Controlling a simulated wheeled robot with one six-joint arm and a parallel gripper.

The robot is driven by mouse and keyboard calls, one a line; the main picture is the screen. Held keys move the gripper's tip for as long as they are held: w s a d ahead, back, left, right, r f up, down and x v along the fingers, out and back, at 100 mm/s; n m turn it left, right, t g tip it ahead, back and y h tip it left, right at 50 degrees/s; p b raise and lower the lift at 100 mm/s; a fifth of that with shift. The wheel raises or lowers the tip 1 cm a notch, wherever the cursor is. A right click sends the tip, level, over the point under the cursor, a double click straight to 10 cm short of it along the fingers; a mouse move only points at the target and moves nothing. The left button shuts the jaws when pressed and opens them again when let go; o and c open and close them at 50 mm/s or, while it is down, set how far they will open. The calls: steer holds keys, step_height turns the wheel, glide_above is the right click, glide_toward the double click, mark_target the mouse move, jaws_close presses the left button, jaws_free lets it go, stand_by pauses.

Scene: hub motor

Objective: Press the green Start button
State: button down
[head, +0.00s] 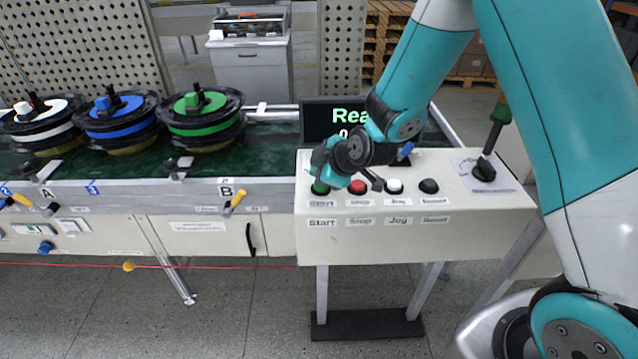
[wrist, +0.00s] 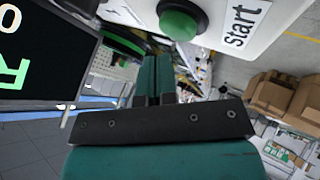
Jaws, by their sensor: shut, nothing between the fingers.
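The green Start button (head: 320,188) is at the left end of the button row on the white panel. It also shows large at the top of the wrist view (wrist: 180,20), beside the "Start" label (wrist: 240,25). My gripper (head: 318,163) is just above and behind this button in the head view, its teal body close to it. In the wrist view my gripper's fingers (wrist: 154,72) are together and empty, with the button off to one side of the tips. I see a gap there and no contact, but the exact distance is hard to tell.
A red button (head: 357,187), a white one (head: 394,186) and a black one (head: 429,186) stand to the right. A black selector knob (head: 484,170) is farther right. The display (head: 316,122) stands behind the panel, partly hidden by my arm. Spools, including a green one (head: 203,125), stand left.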

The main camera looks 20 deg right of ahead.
steer(key=shift+f+b, duration=0.45)
steer(key=shift+b, duration=0.05)
steer(key=shift+f+b, duration=0.5)
steer(key=shift+b, duration=0.05)
stand_by(0.6)
steer(key=shift+r, duration=0.1)
steer(key=shift+r+p, duration=0.55)
steer(key=shift+r, duration=0.3)
steer(key=shift+r+p, duration=1.6)
steer(key=shift+r, duration=0.95)
